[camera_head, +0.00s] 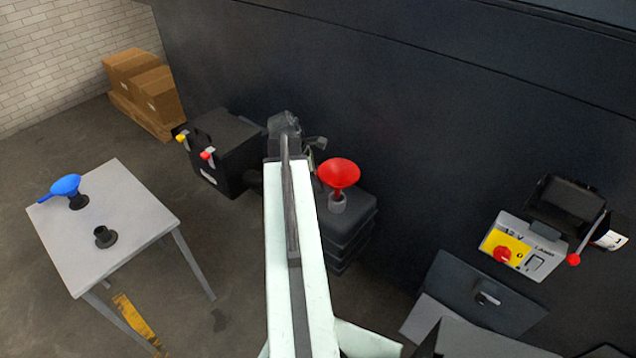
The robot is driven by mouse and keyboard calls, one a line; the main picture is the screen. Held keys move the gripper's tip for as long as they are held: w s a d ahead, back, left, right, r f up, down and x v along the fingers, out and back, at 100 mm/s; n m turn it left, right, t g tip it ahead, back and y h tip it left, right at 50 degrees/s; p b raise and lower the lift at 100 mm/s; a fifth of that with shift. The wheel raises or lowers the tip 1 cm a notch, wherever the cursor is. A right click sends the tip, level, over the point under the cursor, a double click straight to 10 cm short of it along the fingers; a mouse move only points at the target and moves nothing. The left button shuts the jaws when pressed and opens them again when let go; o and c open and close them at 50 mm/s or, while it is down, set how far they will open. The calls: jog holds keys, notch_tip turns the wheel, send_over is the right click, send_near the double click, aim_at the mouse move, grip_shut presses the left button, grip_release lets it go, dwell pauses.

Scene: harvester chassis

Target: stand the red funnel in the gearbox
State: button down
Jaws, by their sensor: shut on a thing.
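The red funnel (339,174) is upright, bowl up, over the pale grey filler neck (337,204) on top of the dark ribbed gearbox (346,234). Its spout meets the neck in the picture; I cannot tell how deep it sits. My gripper (314,151) is at the funnel's left side, at the end of my pale arm, and is shut on the funnel. The arm partly hides the jaws, and the exact grip point is too small to make out.
A grey table (130,232) at left holds a blue funnel (66,186) and a black holder (105,237). A black battery (222,150) stands left of the arm. A yellow switch panel (503,247) is at right. The dark chassis wall (420,110) rises behind.

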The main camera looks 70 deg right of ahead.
notch_tip(320, 180, down, 5)
jog(key=b, duration=0.4)
jog(key=c, duration=1.3)
grip_release()
jog(key=shift+r, duration=0.1)
jog(key=p+v, duration=0.7)
jog(key=v, duration=0.1)
